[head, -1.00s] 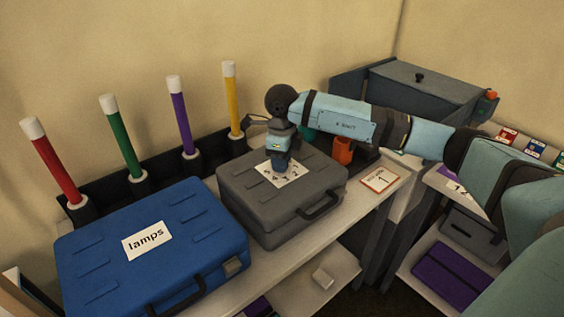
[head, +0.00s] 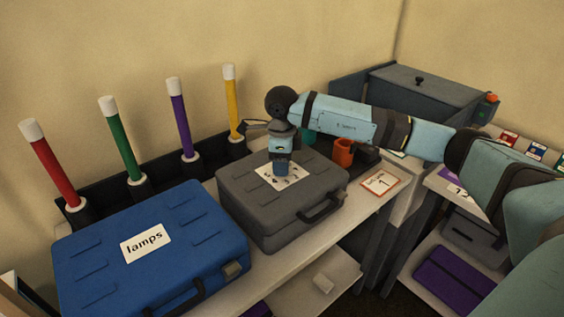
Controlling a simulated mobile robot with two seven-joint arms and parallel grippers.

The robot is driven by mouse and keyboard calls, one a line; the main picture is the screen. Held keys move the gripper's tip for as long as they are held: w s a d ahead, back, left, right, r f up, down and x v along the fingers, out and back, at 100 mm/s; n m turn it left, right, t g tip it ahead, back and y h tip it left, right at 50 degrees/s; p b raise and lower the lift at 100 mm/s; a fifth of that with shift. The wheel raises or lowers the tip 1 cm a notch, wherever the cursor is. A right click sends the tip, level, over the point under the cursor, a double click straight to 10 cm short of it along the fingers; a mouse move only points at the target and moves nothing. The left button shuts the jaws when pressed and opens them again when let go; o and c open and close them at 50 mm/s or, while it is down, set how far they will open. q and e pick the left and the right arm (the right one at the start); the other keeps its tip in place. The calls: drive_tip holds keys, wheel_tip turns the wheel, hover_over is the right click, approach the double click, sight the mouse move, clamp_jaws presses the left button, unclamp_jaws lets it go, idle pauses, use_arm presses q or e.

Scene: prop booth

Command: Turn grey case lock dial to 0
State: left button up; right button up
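The grey case (head: 262,222) lies shut on the shelf top, right of the blue case. A white dial plate (head: 298,178) with dark marks is on its lid. My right gripper (head: 281,172) points straight down over the middle of this plate, at the lock dial. The dial itself is hidden under the gripper, and its setting cannot be read. The fingers are too small and covered to tell whether they are open or shut on the dial. My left gripper is not in view.
A blue case (head: 95,262) labelled "lamps" lies close on the left. Red, green, purple and yellow sticks stand in a dark rack (head: 112,200) behind. A card marked 1 (head: 380,182) and an orange cup (head: 344,152) are at right. A dark lidded box (head: 425,90) stands behind my arm.

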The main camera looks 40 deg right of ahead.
drive_tip(key=shift+o, duration=0.6)
wheel_tip(320, 180, up, 14)
drive_tip(key=shift+p, duration=0.4)
drive_tip(key=shift+f, duration=0.15)
